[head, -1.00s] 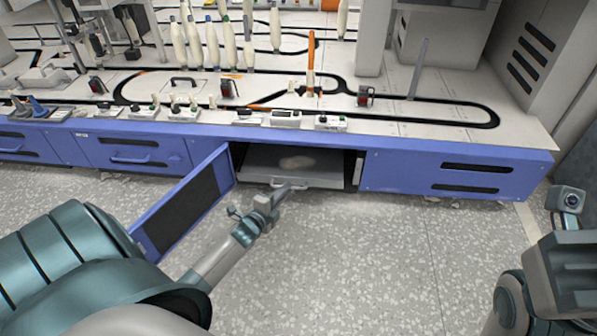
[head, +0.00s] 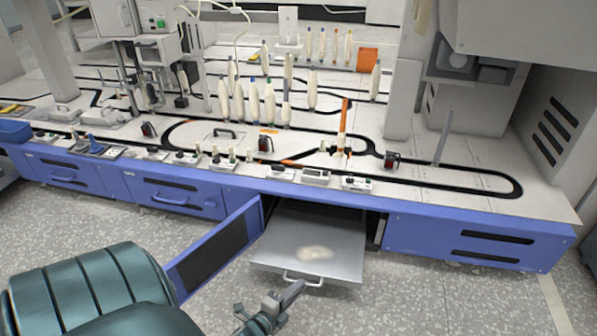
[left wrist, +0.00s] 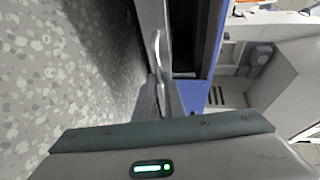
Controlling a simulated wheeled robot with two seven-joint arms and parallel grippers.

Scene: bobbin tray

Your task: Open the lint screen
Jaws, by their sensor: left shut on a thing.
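The lint screen (head: 345,252) is a flat grey tray drawn well out of an open bay in the blue cabinet front. A pale clump of lint (head: 316,253) lies on it. A thin bar handle (head: 318,284) is on its front edge. My left gripper (head: 294,289) is shut on this handle, in front of the tray. In the left wrist view the handle (left wrist: 156,45) stands at the tips of the fingers (left wrist: 160,85). The back of the screen is hidden inside the bay. My right gripper is not in view.
A blue door (head: 215,250) with a dark panel stands swung open left of the bay, close to my left arm. A blue cabinet front (head: 470,240) lies to the right. The bench above carries bobbins (head: 253,100) and a black track. Speckled floor in front is clear.

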